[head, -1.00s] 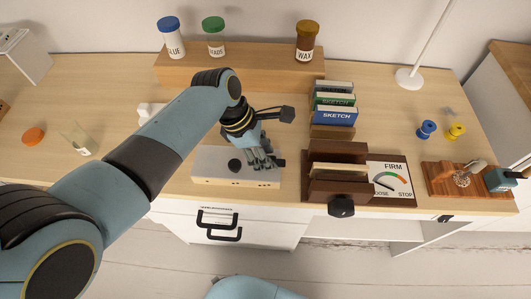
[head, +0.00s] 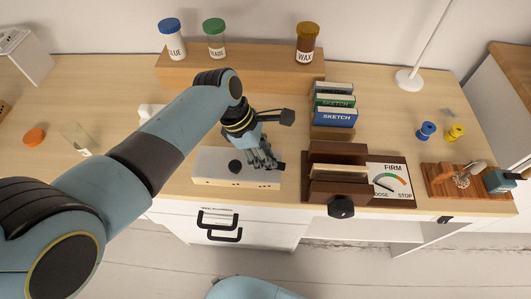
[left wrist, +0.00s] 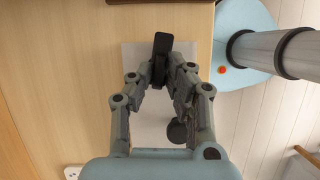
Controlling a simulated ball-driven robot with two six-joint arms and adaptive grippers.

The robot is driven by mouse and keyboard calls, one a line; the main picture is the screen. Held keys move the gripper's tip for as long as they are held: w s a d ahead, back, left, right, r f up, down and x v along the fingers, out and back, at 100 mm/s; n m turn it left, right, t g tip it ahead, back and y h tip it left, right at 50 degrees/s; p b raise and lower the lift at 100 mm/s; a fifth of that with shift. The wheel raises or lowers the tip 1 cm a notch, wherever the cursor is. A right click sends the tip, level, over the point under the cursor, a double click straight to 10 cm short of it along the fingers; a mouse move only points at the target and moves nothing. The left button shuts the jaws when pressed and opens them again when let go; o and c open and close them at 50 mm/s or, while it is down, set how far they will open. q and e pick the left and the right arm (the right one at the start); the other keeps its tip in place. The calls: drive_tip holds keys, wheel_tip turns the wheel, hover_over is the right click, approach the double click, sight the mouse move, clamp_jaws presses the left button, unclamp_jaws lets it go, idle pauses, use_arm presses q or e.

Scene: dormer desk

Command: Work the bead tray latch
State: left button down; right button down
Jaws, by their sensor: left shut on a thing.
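The pale, low box (head: 215,168), which I take for the bead tray, lies near the desk's front edge. It has a round black knob (head: 235,166) on top, also visible in the left wrist view (left wrist: 178,132). A black lever (left wrist: 161,50), apparently the latch, stands at the box's other end. My left gripper (head: 270,163) reaches down over that end. In the left wrist view its fingertips (left wrist: 162,72) are shut on the lever, one on each side. The fingers hide the lever's lower part.
To the right stand a brown card rack (head: 338,170) and a dial plate (head: 392,182). Jars, including a wax jar (head: 306,45), stand on a wooden riser (head: 260,70) behind. A drawer handle (head: 218,226) juts out below the box.

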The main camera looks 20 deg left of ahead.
use_arm(q)
drive_tip(key=shift+w+r+m+g+p, duration=0.2)
drive_tip(key=shift+m+g+p, duration=0.25)
drive_tip(key=shift+m, duration=0.65)
drive_tip(key=shift+w+m+g, duration=0.1)
drive_tip(key=shift+m+g, duration=0.15)
drive_tip(key=shift+m, duration=0.55)
drive_tip(key=m+g, duration=0.1)
drive_tip(key=m, duration=0.2)
drive_tip(key=shift+w+d+f+m, duration=0.1)
drive_tip(key=shift+m, duration=0.3)
drive_tip(key=m+g, duration=0.1)
drive_tip(key=m, duration=0.1)
drive_tip(key=m+g+y+b, duration=0.1)
drive_tip(key=m, duration=0.2)
drive_tip(key=shift+w+d+y, duration=0.1)
drive_tip(key=shift+d+y, duration=0.05)
drive_tip(key=shift+y, duration=0.15)
drive_tip(key=m+y, duration=0.1)
drive_tip(key=m, duration=0.2)
drive_tip(key=shift+m+g+b, duration=0.3)
drive_tip(key=shift+m+b, duration=0.05)
drive_tip(key=shift+m, duration=0.05)
drive_tip(key=shift+d+m+y, duration=0.1)
drive_tip(key=shift+m+y, duration=0.2)
drive_tip(key=shift+m, duration=0.2)
drive_tip(key=c, duration=1.4)
unclamp_jaws()
drive_tip(key=shift+d, duration=0.1)
